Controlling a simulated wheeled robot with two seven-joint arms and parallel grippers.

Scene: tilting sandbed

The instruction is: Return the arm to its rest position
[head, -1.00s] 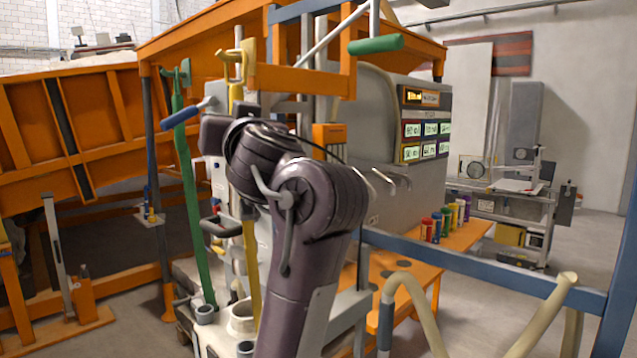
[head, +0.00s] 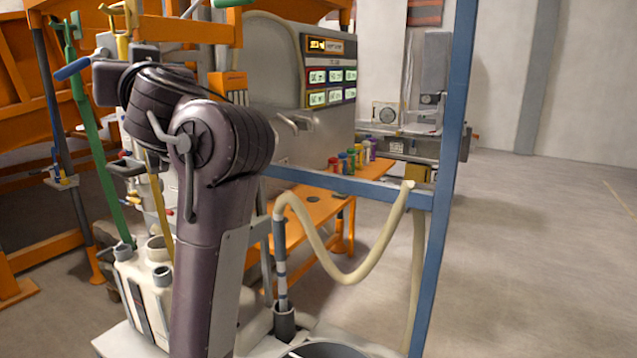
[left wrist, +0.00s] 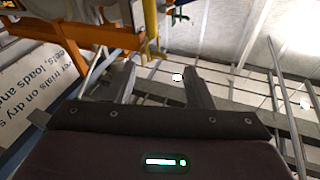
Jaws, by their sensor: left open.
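One of my arms, dark purple, rises from the bottom of the head view and bends at a thick joint left of centre. It stands in front of the tool rack and the grey machine. Its gripper cannot be made out clearly there. In the left wrist view my left gripper (left wrist: 160,72) has its two dark fingers apart, with nothing between them. Beyond the fingers are a slatted grey surface and part of an orange frame (left wrist: 85,40). My right gripper is in neither view.
A green-handled tool (head: 95,150) stands left of the arm. A grey machine with lit displays (head: 280,75) is behind. Coloured containers (head: 350,160) line an orange bench (head: 320,190). A blue post (head: 446,180) and a beige hose (head: 335,275) are to the right. Floor beyond is clear.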

